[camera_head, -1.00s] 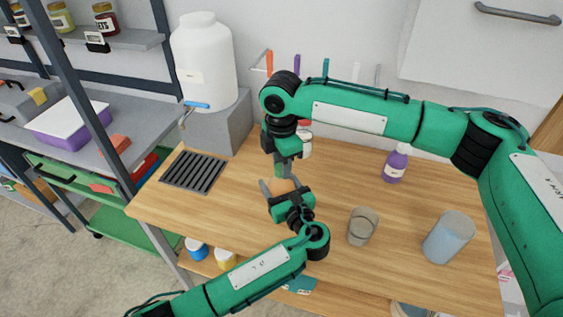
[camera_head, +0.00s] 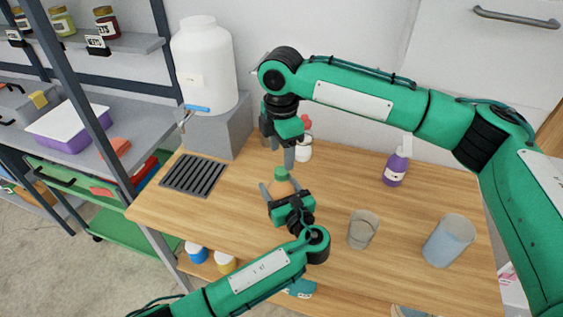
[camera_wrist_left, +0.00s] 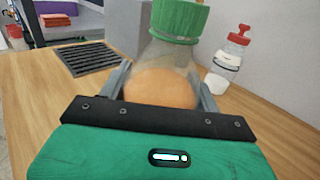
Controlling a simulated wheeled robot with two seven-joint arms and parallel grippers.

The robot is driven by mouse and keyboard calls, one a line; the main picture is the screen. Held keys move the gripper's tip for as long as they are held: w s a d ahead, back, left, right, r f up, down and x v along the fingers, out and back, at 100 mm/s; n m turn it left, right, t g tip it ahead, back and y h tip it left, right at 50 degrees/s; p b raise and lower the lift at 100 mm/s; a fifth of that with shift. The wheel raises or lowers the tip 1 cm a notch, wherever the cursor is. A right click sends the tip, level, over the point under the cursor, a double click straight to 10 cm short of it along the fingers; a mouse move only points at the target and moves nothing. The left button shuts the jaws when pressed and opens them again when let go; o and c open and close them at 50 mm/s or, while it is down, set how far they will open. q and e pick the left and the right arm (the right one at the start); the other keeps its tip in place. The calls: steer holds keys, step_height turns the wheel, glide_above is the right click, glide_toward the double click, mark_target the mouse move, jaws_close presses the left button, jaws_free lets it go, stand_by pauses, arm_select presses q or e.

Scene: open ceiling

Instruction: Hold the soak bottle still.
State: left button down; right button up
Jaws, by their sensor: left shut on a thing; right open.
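The soak bottle (camera_head: 281,187) is clear with a green cap and orange contents, upright on the wooden counter. It also shows in the left wrist view (camera_wrist_left: 165,80), between the two fingers. My left gripper (camera_head: 279,190) is shut on the bottle's body from the near side; its fingers also flank the bottle in the left wrist view (camera_wrist_left: 162,88). My right gripper (camera_head: 289,158) is open, just above the green cap and pointing down. Its fingers overlap in the head view, so the exact gap to the cap cannot be told.
A white bottle with a red top (camera_wrist_left: 232,58) stands behind the soak bottle. A drain grate (camera_head: 194,175) and a white dispenser (camera_head: 204,65) are at left.

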step_height(320, 180, up, 6)
steer(key=shift+r, duration=0.25)
arm_select(q)
steer(key=shift+c, duration=1.2)
jaws_free()
steer(key=b+v, duration=0.2)
steer(key=v, duration=1.2)
steer(key=shift+b, duration=0.35)
arm_select(e)
step_height(320, 180, down, 3)
steer(key=shift+r, duration=0.15)
